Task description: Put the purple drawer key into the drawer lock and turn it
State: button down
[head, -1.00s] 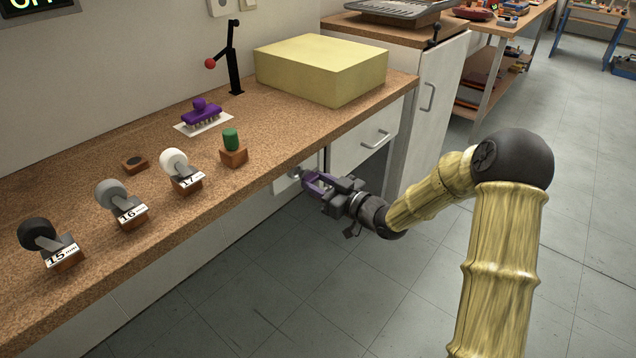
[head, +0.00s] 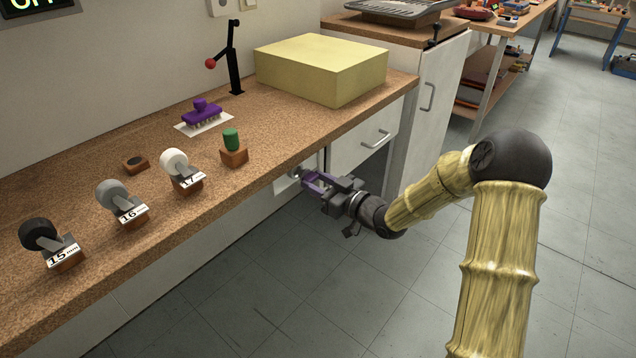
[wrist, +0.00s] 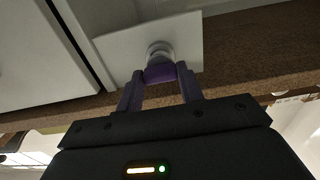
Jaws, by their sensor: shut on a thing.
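My gripper (head: 308,179) is at the drawer front below the worktop's front edge, with its purple-grey fingers pointing at the lock. In the wrist view, my gripper (wrist: 160,80) is shut on the purple key (wrist: 160,74), whose head sits between the fingertips. The silver round drawer lock (wrist: 158,52) is on a pale plate (wrist: 112,48), directly ahead of the key. The key head meets the lock's face in this view. The key's shaft is hidden, so its depth in the lock cannot be seen. In the head view the fingers mostly cover the key.
The worktop (head: 235,185) overhangs close above my gripper. A drawer with a bar handle (head: 376,139) is to the right. The floor in front is clear.

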jog(key=shift+x, duration=1.15)
jog(key=c, duration=0.8)
grip_release()
jog(key=p+v, duration=0.3)
jog(key=v, duration=1.4)
jog(key=shift+s+d, duration=0.15)
jog(key=shift+s, duration=0.05)
